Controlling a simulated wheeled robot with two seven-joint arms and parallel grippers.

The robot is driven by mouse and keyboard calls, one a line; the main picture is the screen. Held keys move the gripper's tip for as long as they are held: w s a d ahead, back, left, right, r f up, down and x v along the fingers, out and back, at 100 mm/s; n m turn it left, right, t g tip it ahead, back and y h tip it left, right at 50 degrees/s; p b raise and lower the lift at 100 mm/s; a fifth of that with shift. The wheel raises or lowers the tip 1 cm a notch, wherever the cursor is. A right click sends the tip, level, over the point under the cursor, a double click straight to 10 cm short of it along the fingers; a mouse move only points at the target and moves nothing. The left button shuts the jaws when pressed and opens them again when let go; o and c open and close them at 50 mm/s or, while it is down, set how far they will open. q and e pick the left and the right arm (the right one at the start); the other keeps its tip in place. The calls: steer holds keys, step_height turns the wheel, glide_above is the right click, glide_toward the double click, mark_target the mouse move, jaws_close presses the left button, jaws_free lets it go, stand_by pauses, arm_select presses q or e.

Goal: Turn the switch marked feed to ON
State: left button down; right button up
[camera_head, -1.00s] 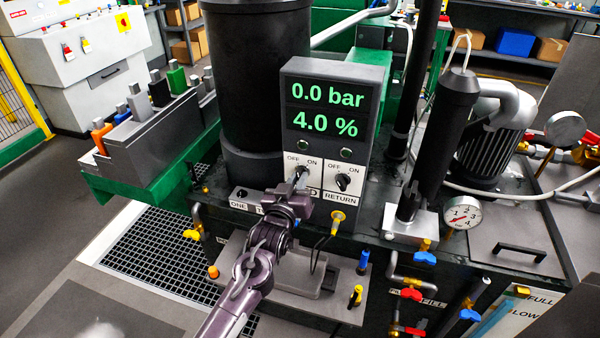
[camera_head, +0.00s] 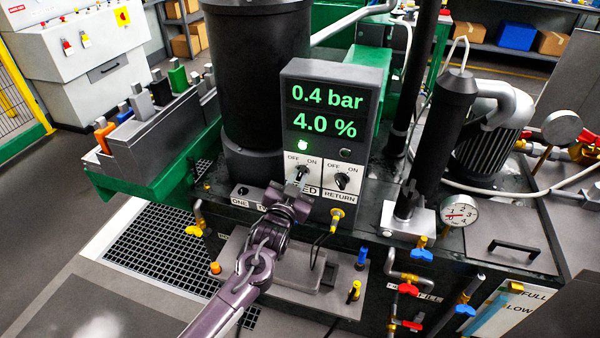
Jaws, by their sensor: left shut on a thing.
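The control box (camera_head: 333,112) stands in the middle, its screen reading 0.4 bar and 4.0 %. On its lower panel are two dark knobs with OFF and ON marks. The exact angle of this knob is hard to tell. The green lamp (camera_head: 302,146) above it is lit. The return switch (camera_head: 341,181) is to the right, under an unlit lamp (camera_head: 346,153). My right gripper is not in view.
A yellow connector with a black cable (camera_head: 336,214) hangs just below the return switch. A tall black cylinder (camera_head: 258,80) stands behind left, and a slimmer one (camera_head: 436,140) to the right. A pressure gauge (camera_head: 460,212) and coloured valves are at the right.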

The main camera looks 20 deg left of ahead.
arm_select(q)
steer(key=shift+r+m+p, duration=0.1)
steer(key=shift+m+p, duration=0.35)
steer(key=shift+m, duration=0.75)
steer(key=c, duration=1.9)
jaws_free()
steer(key=o, duration=0.6)
